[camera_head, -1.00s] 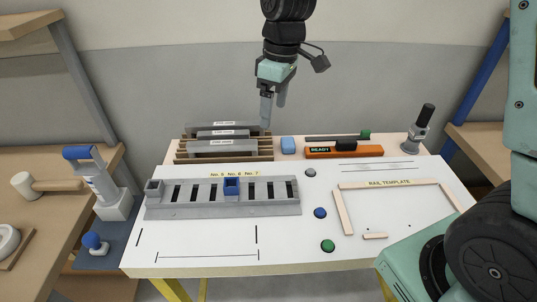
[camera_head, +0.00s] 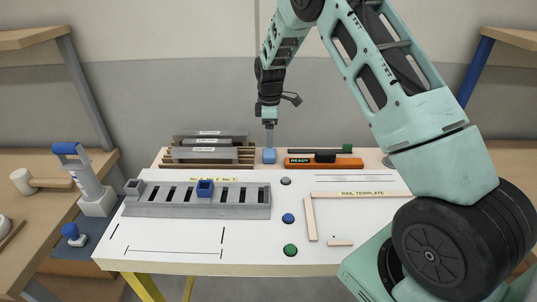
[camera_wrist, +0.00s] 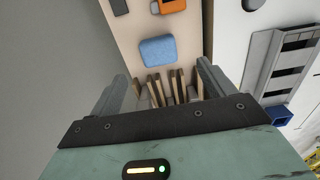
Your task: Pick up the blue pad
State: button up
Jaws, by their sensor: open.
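The blue pad (camera_head: 269,157) is a small rounded block on the back strip of the table, between the slotted rack and the orange bar. In the wrist view the pad (camera_wrist: 158,50) lies ahead of the fingertips, clear of both fingers. My gripper (camera_head: 270,146) points down right over the pad in the head view, its fingertips at or just above the pad's top; I cannot tell whether they touch it. In the wrist view my gripper (camera_wrist: 161,78) is open, with nothing held between its spread fingers.
The wooden rack (camera_head: 204,164) with grey panels stands close left of the pad. The orange bar marked READY (camera_head: 300,162) lies close to its right. The grey slotted rail (camera_head: 150,204) with a blue block (camera_head: 205,188) lies in front. The white board is open towards the front.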

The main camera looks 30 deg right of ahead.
aim_at(269, 152)
jog(key=shift+w+f+p, duration=0.15)
jog(key=shift+f+p, duration=1.1)
jog(key=shift+f, duration=3.1)
jog(key=c, duration=1.1)
jog(key=shift+c, duration=0.2)
jog(key=shift+r, duration=0.1)
notch_tip(269, 152, up, 10)
jog(key=shift+f+b, duration=0.1)
jog(key=shift+b, duration=1.1)
